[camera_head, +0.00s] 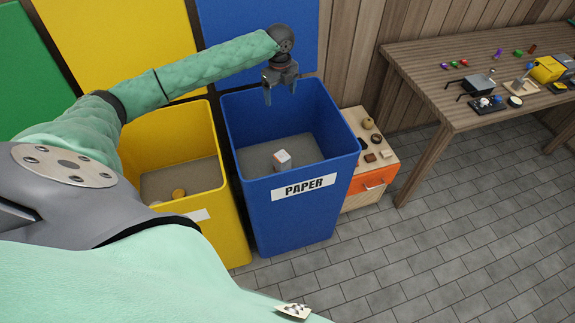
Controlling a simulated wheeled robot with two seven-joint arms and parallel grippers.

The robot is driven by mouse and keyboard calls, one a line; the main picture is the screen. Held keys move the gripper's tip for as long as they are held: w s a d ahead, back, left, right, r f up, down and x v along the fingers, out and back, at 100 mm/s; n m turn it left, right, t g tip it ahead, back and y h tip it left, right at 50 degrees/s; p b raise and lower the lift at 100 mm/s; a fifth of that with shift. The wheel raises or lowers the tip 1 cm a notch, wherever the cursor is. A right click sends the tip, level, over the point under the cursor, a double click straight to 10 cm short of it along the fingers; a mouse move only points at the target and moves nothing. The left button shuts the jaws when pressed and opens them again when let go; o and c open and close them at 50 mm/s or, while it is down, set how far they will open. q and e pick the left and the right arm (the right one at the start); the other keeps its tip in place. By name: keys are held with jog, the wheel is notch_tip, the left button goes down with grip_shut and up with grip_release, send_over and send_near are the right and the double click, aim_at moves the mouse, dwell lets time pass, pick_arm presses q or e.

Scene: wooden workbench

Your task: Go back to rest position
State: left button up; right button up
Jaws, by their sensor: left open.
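My left arm reaches in from the left. My left gripper (281,90) is open and empty, pointing down above the back of the blue bin (250,198), which is labelled PAPER. A small white and brown box (282,159) lies inside the blue bin, well below the gripper and apart from it. My right gripper is not in view.
A yellow bin (228,225) with a few small items inside stands left of the blue one. A small cabinet with an orange drawer (369,183) stands right of it. A wooden workbench (430,75) with several objects is at the right. The tiled floor in front is clear.

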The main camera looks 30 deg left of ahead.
pick_arm(q)
jog(key=s+d+f+n+t+h, duration=0.1)
jog(key=s+d+f+n, duration=0.1)
jog(key=s+d+f, duration=0.35)
jog(key=s+d+f+n, duration=0.3)
jog(key=s+d, duration=0.3)
jog(key=d, duration=0.4)
jog(key=s+d+f+n+t+h, duration=0.1)
jog(key=s+d+f+n, duration=0.1)
jog(key=s+d+f, duration=0.4)
jog(key=s+d+r+n+t+y, duration=0.1)
jog(key=s+r+n+t+y, duration=0.15)
jog(key=s+n, duration=1.4)
jog(key=s+d+f+m+g, duration=0.1)
jog(key=s+f, duration=0.1)
jog(key=f, duration=1)
jog(key=s+d+f+m+g, duration=0.1)
jog(key=s+f, duration=0.2)
jog(key=f, duration=0.9)
jog(key=s+d+f+m+g+h, duration=0.1)
jog(key=s+d+f, duration=0.1)
jog(key=f, duration=1)
jog(key=shift+s+f, duration=0.15)
jog(key=shift+s, duration=0.55)
jog(key=shift+d, duration=0.1)
jog(key=shift+c, duration=0.4)
